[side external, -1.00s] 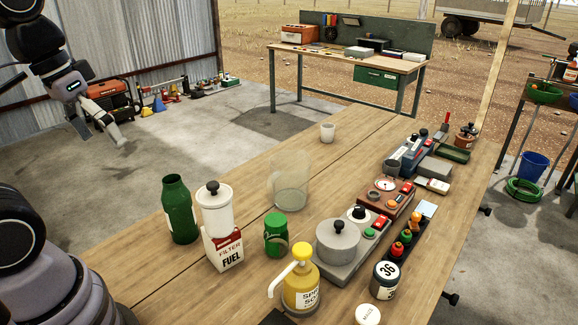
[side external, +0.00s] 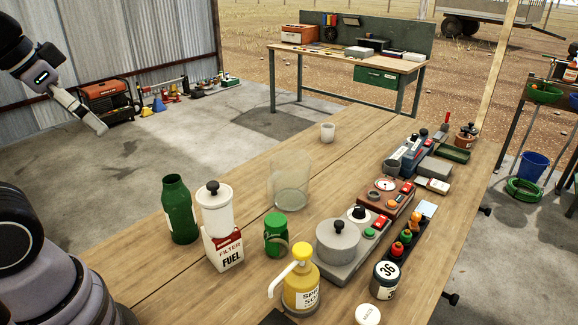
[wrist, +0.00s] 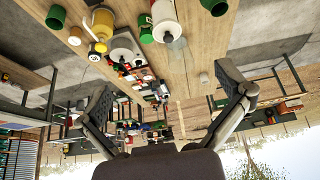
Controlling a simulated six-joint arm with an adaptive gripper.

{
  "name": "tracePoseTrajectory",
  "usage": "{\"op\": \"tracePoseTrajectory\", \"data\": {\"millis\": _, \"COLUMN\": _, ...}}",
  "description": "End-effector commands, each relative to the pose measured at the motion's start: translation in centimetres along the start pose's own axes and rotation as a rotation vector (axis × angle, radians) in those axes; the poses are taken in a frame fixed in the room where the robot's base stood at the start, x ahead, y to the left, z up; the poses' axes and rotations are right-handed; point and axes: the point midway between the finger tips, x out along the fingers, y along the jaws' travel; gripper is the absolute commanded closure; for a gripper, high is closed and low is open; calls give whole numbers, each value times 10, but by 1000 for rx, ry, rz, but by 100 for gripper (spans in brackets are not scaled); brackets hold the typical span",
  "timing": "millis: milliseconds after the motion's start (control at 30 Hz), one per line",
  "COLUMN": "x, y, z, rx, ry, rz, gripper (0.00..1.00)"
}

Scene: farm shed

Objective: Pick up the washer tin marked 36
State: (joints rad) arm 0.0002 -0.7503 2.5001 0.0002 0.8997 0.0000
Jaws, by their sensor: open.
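The washer tin marked 36 (side external: 385,280) is a dark round tin with a white label, upright near the right front edge of the wooden table (side external: 160,288) in the side view. My gripper (side external: 97,122) is at the upper left of the side view, far from the tin. In the wrist view my gripper (wrist: 165,83) has its two fingers wide apart with nothing between them.
Near the tin stand a yellow pump bottle (side external: 301,287), a grey pot (side external: 338,243) on a scale-like base and a small white-lidded jar (side external: 368,315). A green jar (side external: 276,234), green bottle (side external: 180,210) and clear container (side external: 289,182) stand farther left.

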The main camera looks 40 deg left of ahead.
Motion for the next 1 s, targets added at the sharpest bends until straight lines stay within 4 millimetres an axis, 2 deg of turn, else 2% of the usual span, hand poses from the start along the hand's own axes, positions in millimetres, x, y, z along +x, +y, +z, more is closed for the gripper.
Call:
{"op": "tracePoseTrajectory", "data": {"millis": 100, "x": 0, "y": 0, "z": 0, "rx": 0, "ry": 0, "rz": 0, "gripper": 0}}
{"op": "tracePoseTrajectory", "data": {"millis": 200, "x": 0, "y": 0, "z": 0, "rx": 0, "ry": 0, "rz": 0, "gripper": 7}}
{"op": "tracePoseTrajectory", "data": {"millis": 467, "x": 0, "y": 0, "z": 0, "rx": 0, "ry": 0, "rz": 0, "gripper": 7}}
{"op": "tracePoseTrajectory", "data": {"millis": 567, "x": 3, "y": 4, "z": -9, "rx": 7, "ry": 8, "rz": 16, "gripper": 7}}
{"op": "tracePoseTrajectory", "data": {"millis": 667, "x": 13, "y": 18, "z": -38, "rx": 24, "ry": 36, "rz": 67, "gripper": 7}}
{"op": "tracePoseTrajectory", "data": {"millis": 767, "x": 33, "y": 46, "z": -83, "rx": 40, "ry": 88, "rz": 145, "gripper": 7}}
{"op": "tracePoseTrajectory", "data": {"millis": 900, "x": 76, "y": 100, "z": -149, "rx": 38, "ry": 176, "rz": 245, "gripper": 7}}
{"op": "tracePoseTrajectory", "data": {"millis": 1000, "x": 113, "y": 141, "z": -184, "rx": 23, "ry": 235, "rz": 289, "gripper": 7}}
